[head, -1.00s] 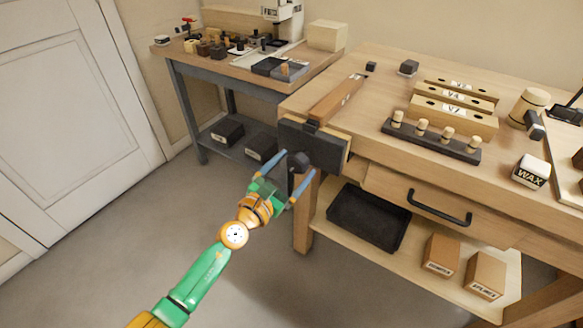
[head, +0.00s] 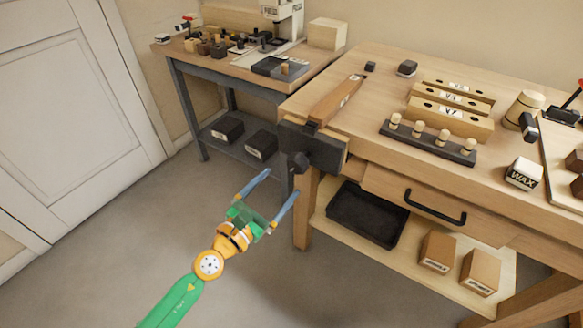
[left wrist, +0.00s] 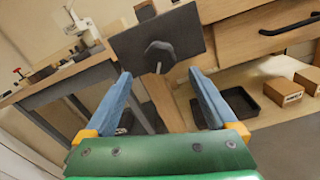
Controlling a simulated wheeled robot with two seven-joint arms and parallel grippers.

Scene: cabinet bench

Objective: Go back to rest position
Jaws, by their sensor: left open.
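My left gripper (head: 269,197) is open and empty, its two blue fingers spread apart. It is in front of and below the dark vise (head: 318,150) on the workbench's left end, and apart from it. In the left wrist view the gripper's fingers (left wrist: 158,95) stand wide, with the vise (left wrist: 185,35) and its round knob beyond and above them. A wooden piece (head: 337,98) lies on the bench top by the vise. My right gripper is not in view.
The workbench (head: 385,70) bears a peg rack (head: 428,143), wooden blocks and a WAX block (head: 524,172). A black tray (head: 367,213) sits on its lower shelf. A side table (head: 185,67) stands behind. The floor (head: 100,270) at the left is clear.

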